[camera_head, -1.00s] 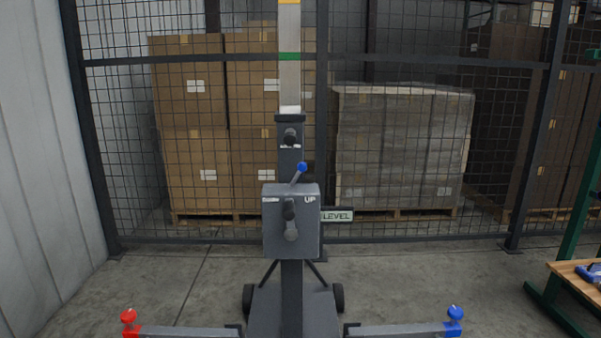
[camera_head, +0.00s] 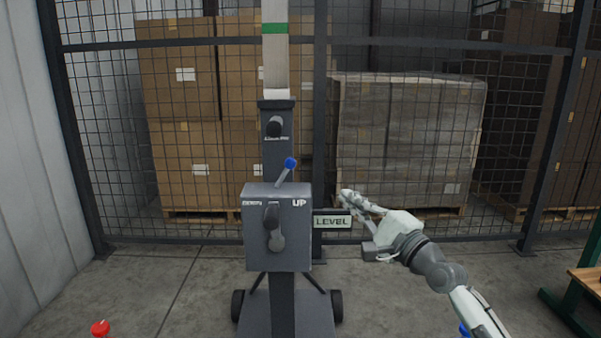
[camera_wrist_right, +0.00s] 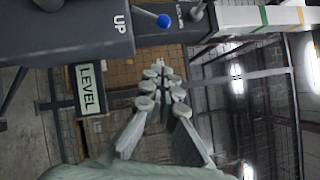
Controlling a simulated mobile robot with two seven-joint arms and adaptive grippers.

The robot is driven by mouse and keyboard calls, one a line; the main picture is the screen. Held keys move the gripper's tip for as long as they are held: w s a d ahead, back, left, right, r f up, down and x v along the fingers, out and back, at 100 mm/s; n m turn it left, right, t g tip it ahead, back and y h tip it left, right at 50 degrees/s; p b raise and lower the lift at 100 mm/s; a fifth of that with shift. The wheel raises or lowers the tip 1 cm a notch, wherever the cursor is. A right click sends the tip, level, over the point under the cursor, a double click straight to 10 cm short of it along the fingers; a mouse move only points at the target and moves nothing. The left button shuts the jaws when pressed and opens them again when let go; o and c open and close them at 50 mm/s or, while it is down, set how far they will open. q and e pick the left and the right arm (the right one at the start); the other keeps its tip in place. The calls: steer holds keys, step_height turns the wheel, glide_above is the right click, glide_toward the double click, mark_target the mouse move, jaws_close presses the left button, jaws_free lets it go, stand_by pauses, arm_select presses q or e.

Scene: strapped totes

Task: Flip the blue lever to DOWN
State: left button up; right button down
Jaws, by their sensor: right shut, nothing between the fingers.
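The blue lever (camera_head: 290,163) is a short grey rod with a blue ball knob. It rises from the top of the grey control box (camera_head: 276,228) and leans right, toward the UP label. The label on the left half of the box is partly hidden and hard to read. The blue knob also shows in the right wrist view (camera_wrist_right: 164,20), near the UP corner of the box. My right gripper (camera_head: 347,196) is shut and empty, right of the box and lower than the knob, apart from both. In the wrist view its fingertips (camera_wrist_right: 158,72) point past the box. My left gripper is out of view.
A LEVEL sign (camera_head: 333,222) sticks out right of the box, close to my right gripper. The grey mast (camera_head: 278,140) carries another dark knob (camera_head: 274,127) above the lever. A mesh fence with pallets of boxes (camera_head: 405,140) stands behind.

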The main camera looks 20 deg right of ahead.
mark_target(285, 173)
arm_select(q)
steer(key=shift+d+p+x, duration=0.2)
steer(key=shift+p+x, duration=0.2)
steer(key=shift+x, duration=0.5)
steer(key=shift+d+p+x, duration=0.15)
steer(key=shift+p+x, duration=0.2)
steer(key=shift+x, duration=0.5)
arm_select(e)
steer(key=shift+s+a+r+x, duration=0.15)
steer(key=shift+a+x, duration=0.3)
steer(key=shift+x, duration=1.7)
steer(key=shift+s+a+r+x, duration=0.15)
steer(key=shift+a+x, duration=0.3)
steer(key=shift+x, duration=1.65)
steer(key=shift+s+a+x, duration=0.15)
steer(key=shift+a+x, duration=0.3)
steer(key=shift+x, duration=1.7)
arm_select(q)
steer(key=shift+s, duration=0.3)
arm_select(e)
steer(key=shift+w, duration=0.1)
